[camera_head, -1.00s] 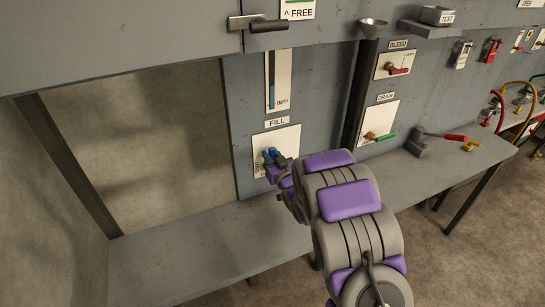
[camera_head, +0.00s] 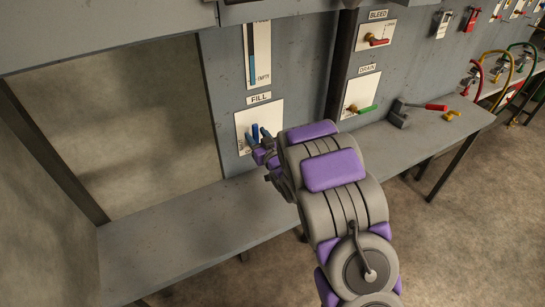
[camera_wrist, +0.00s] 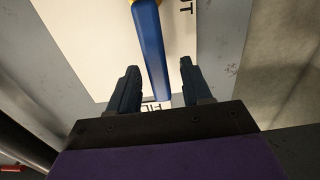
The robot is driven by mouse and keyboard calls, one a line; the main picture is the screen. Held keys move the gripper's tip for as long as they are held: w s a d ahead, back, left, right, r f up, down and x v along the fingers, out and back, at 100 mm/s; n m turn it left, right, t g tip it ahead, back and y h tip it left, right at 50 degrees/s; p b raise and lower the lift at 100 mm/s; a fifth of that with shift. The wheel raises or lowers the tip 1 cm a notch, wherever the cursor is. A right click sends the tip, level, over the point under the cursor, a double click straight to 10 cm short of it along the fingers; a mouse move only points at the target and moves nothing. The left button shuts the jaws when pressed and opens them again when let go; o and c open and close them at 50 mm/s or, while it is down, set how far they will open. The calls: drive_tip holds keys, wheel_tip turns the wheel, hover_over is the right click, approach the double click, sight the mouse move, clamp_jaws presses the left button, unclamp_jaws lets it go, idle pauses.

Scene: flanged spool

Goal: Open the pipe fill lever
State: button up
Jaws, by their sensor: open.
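The blue fill lever (camera_wrist: 150,45) shows in the wrist view, running down from a yellow fitting at the top edge to between my two fingers. My gripper (camera_wrist: 158,78) is open, with one dark finger on each side of the lever. In the head view the blue lever (camera_head: 255,130) stands in front of the white panel under the FILL label (camera_head: 259,97). My gripper (camera_head: 257,139) is at the lever there; my arm hides the panel's lower right part.
The gauge marked EMPTY (camera_head: 257,60) is above the panel. A dark vertical pipe (camera_head: 342,70) stands to the right, then the red BLEED lever (camera_head: 378,42) and green DRAIN lever (camera_head: 366,110). The grey bench (camera_head: 170,230) is bare at left.

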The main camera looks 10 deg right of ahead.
drive_tip(key=p+v, duration=1.3)
drive_tip(key=v, duration=0.2)
drive_tip(key=shift+s, duration=0.25)
drive_tip(key=shift+d+f, duration=0.1)
idle(0.3)
